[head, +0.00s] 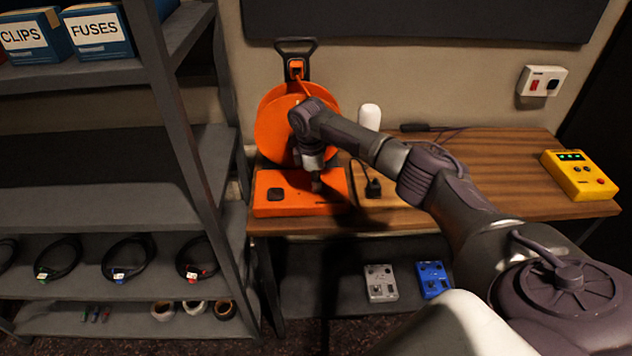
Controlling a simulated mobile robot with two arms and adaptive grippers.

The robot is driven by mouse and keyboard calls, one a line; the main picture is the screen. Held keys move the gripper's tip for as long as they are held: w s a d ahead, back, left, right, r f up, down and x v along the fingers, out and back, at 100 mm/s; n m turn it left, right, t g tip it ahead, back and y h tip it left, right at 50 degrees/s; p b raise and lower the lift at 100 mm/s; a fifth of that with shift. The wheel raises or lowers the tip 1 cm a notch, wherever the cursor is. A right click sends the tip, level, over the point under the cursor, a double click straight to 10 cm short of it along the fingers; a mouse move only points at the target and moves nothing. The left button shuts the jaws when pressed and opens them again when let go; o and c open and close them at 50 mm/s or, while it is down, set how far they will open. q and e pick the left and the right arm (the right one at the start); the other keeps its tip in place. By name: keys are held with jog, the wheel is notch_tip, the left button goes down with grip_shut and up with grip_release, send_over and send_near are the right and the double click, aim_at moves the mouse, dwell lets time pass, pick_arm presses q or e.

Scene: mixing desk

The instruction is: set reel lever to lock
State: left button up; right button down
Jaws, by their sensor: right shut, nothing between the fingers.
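The orange cable reel (270,130) stands at the left end of the wooden desk, with a black carrying handle (297,50) at its top. Its flat orange base (290,208) has a black square part (275,194) at the left. My right gripper (316,187) points down over the right part of this base, shut and empty. I cannot tell whether its tips touch the base. The reel lever is not clearly made out; my gripper and wrist may hide it. My right arm covers part of the disc. My left gripper is not in view.
The desk (500,170) carries a black plug (373,188), a white rounded object (369,117) and a yellow box (578,175) at the right. Grey and blue boxes (432,280) lie on the lower shelf. A metal rack (175,110) stands close at the left.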

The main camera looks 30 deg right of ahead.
aim_at(326, 187)
jog(key=shift+s+d+r+p, duration=0.1)
jog(key=shift+d+p, duration=0.05)
jog(key=shift+p, duration=0.2)
jog(key=shift+s+d+r+t+y+p, duration=0.15)
jog(key=shift+t+y+p, duration=0.25)
jog(key=shift+y, duration=0.2)
jog(key=shift+s+d+r+t+y, duration=0.15)
jog(key=shift+d+t+y, duration=0.1)
jog(key=shift+t+y, duration=0.25)
jog(key=shift+s+d+y, duration=0.1)
jog(key=shift+d+y, duration=0.1)
jog(key=shift+y, duration=0.3)
jog(key=shift+s+d+t+y+b, duration=0.25)
jog(key=shift+d+t+y+b, duration=0.1)
jog(key=shift+t+y, duration=0.35)
jog(key=shift+r, duration=0.1)
jog(key=shift+w, duration=0.1)
jog(key=shift+r, duration=0.1)
jog(key=shift+r+p, duration=0.7)
